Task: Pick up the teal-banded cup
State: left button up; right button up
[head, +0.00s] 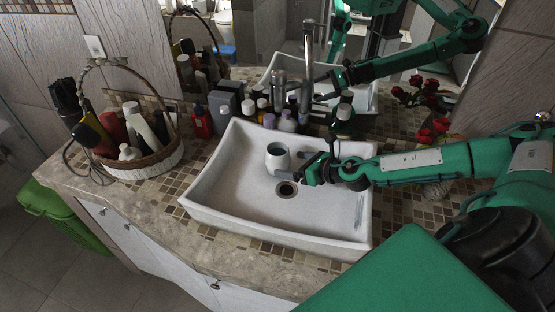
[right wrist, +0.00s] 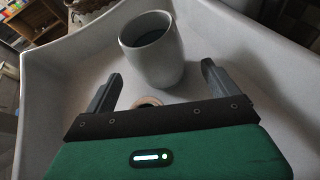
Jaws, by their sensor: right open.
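A pale grey cup (head: 278,157) stands upright in the white sink basin, beside the drain. Its inside looks dark teal in the head view; I cannot make out a band on its outside. In the right wrist view the cup (right wrist: 152,50) is just beyond my fingertips, roughly between their lines. My right gripper (head: 298,168) reaches into the basin from the right, close to the cup. Its fingers are spread and empty in the right wrist view (right wrist: 161,76). My left gripper is not in view.
The sink (head: 225,205) has raised walls around the cup. The drain (head: 286,190) lies just in front of it. Several bottles and a tap (head: 307,60) stand behind. A wicker basket (head: 150,165) is left; red flowers (head: 432,132) are right. A mirror reflects my arm.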

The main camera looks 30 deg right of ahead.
aim_at(287, 164)
jog(key=shift+w+a+f, duration=0.1)
jog(key=shift+w, duration=0.2)
jog(key=shift+w+a+p, duration=0.2)
jog(key=shift+w+p, duration=0.05)
jog(key=shift+p, duration=0.15)
jog(key=p+x, duration=0.1)
jog(key=x, duration=0.2)
jog(key=shift+a, duration=0.1)
jog(key=shift+w+a+f+p, duration=0.15)
jog(key=shift+w+f+p, duration=0.2)
jog(key=shift+w+f, duration=0.15)
jog(key=shift+r, duration=0.1)
jog(key=c, duration=1.5)
notch_tip(287, 164, up, 10)
jog(key=shift+p, duration=1.05)
